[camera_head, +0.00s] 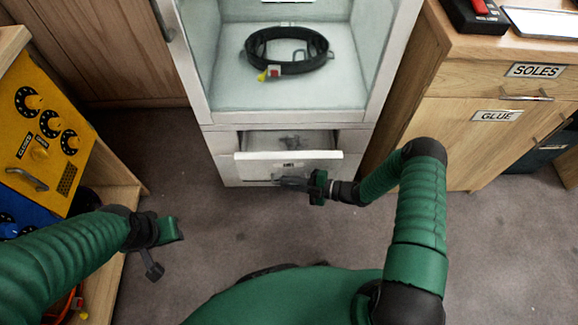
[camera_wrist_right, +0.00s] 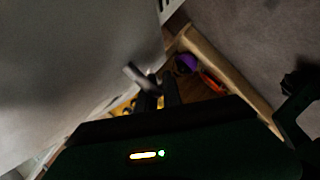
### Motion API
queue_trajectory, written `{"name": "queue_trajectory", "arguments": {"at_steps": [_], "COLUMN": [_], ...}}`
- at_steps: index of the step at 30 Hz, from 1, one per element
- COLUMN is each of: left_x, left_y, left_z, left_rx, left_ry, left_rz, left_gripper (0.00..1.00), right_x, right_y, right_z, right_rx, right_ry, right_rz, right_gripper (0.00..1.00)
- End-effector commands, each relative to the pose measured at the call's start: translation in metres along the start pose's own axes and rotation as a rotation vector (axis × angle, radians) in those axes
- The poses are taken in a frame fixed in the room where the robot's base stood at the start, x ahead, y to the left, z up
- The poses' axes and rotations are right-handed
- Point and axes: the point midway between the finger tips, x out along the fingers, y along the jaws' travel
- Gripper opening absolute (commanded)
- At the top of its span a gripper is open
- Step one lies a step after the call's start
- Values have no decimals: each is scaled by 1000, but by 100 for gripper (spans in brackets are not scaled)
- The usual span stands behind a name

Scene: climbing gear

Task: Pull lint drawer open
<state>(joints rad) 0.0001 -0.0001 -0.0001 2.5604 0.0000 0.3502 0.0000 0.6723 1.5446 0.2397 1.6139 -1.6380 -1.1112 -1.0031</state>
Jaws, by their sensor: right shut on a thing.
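The lint drawer (camera_head: 260,158) is the white drawer at the bottom of the white cabinet in the head view. It stands partly open, and a small grey item (camera_head: 289,141) shows inside it. My right gripper (camera_head: 290,183) is at the lower front of the drawer, shut on its handle; the handle itself is mostly hidden by the fingers. In the dark right wrist view, the fingers (camera_wrist_right: 157,98) meet a light bar-like piece (camera_wrist_right: 142,77) beside a large pale surface. My left gripper (camera_head: 160,250) hangs over the floor at the left, away from the drawer; its finger opening is unclear.
The cabinet's upper compartment holds a black ring-shaped harness (camera_head: 287,66) with a red and yellow buckle. A yellow control panel (camera_head: 45,135) stands at the left. A wooden cabinet (camera_head: 440,130) with labelled drawers stands at the right. The carpet (camera_head: 225,235) before the drawer is clear.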

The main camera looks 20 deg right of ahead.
Motion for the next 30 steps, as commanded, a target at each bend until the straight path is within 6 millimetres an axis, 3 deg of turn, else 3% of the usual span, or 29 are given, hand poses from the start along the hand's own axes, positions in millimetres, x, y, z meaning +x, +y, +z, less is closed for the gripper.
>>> {"name": "queue_trajectory", "arguments": {"at_steps": [1,3,12,18,30], "left_x": [-14,-23,-47,-52,-51], "left_y": [0,0,0,0,0], "left_z": [-4,-6,-11,-12,-12], "left_rx": [0,0,0,0,0], "left_ry": [0,1,1,0,0], "left_rz": [0,0,0,0,0], "left_gripper": [36,36,36,36,36], "right_x": [-6,-12,-31,-36,-36], "right_y": [-4,-14,-54,-65,-68], "right_z": [-14,-29,-76,-88,-89], "right_rx": [7,7,2,-1,-3], "right_ry": [-2,-1,-1,-1,-3], "right_rz": [-8,-6,-6,-4,-4], "right_gripper": [0,0,0,0,0]}}
